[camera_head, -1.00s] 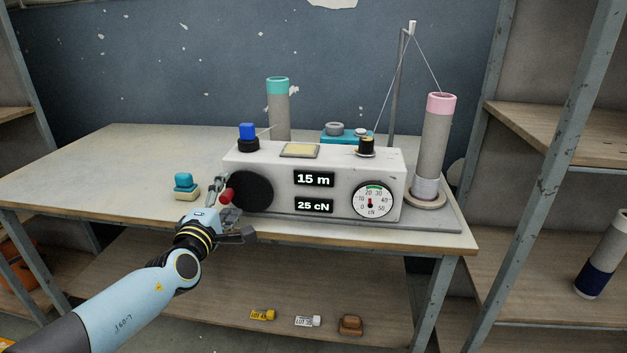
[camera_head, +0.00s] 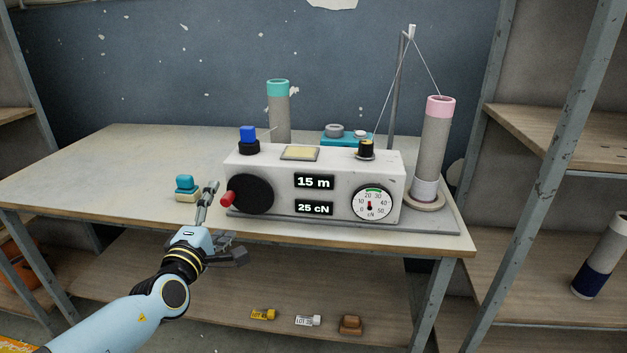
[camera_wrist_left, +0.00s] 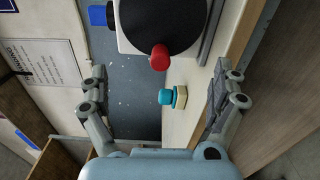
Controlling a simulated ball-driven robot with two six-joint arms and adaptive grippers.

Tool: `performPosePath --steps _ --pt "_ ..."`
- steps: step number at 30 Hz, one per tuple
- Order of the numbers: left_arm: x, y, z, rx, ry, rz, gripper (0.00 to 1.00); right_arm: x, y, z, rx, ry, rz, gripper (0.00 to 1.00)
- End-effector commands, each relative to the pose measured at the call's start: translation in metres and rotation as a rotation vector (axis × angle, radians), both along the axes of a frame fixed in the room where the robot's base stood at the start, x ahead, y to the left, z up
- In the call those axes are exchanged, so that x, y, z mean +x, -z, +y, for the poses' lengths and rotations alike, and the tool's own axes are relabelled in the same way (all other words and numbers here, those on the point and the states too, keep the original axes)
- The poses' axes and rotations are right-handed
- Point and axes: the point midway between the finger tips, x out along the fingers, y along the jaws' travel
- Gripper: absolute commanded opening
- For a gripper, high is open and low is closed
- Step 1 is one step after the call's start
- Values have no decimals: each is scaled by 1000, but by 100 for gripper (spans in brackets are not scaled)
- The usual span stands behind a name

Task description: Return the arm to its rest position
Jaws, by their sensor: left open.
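My left gripper (camera_head: 222,215) is open and empty at the front edge of the workbench, in front of the machine's left end. In the left wrist view its two fingers (camera_wrist_left: 168,92) stand wide apart. The white machine (camera_head: 335,165) shows 15 m and 25 cN. Its black disc (camera_head: 250,194) has a red knob (camera_head: 227,199), close to the gripper's upper finger in the head view. The knob also shows between the fingers in the left wrist view (camera_wrist_left: 160,56). My right gripper is in neither view.
A teal-and-cream block (camera_head: 186,188) stands on the bench (camera_head: 100,185) left of the machine. A pink-topped cone (camera_head: 433,145) and thread post stand at the right. Several small items, including a yellow-labelled one (camera_head: 263,314), lie on the lower shelf. The bench's left part is clear.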

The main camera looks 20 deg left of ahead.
Motion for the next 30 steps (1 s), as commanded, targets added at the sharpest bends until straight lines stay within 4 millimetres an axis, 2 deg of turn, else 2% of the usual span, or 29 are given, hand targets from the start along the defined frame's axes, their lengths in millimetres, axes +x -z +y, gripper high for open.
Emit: performPosePath --steps 6,19,22,23,26,29,30 --pt "-14 -1 -3 0 -1 0 96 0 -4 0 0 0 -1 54" --pt "-15 0 -4 -1 0 -1 96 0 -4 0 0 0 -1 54" --pt "-20 8 -5 -4 -1 11 96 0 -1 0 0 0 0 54" --pt "-24 15 -6 -8 -2 21 96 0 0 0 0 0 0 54" --pt "-45 57 -5 -71 -30 89 96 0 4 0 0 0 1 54" --pt "-81 122 2 -296 -118 177 96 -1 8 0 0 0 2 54" --pt "-99 150 4 -434 -174 202 96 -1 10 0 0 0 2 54"
